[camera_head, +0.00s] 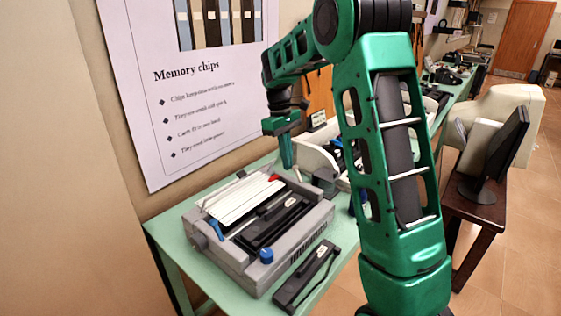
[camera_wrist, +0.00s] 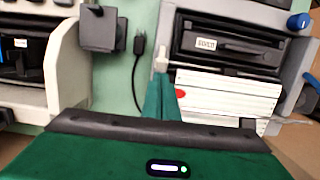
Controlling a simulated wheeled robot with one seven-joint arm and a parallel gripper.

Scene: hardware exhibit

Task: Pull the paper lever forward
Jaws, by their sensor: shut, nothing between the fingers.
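A grey dot-matrix-style printer (camera_head: 240,262) sits on the green table, with a white slatted paper cover (camera_head: 240,200). A small red-tipped lever (camera_head: 274,178) stands at its back right corner, and a blue lever (camera_head: 217,229) is at its left. I cannot tell for certain which is the paper lever. My gripper (camera_head: 287,165) points down just behind the red tip. In the wrist view my shut, empty fingers (camera_wrist: 162,85) are beside the red tip (camera_wrist: 180,94), which they partly hide. I cannot tell whether they touch it. A pale tab (camera_wrist: 161,58) lies just beyond the fingertips.
A blue knob (camera_head: 266,256) is on the printer's front. A black bar-shaped part (camera_head: 307,277) lies in front of it. A white-cased device (camera_head: 318,160) stands close to the right of my gripper. A black adapter (camera_wrist: 102,30) and cable show in the wrist view. The wall poster (camera_head: 190,110) is behind.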

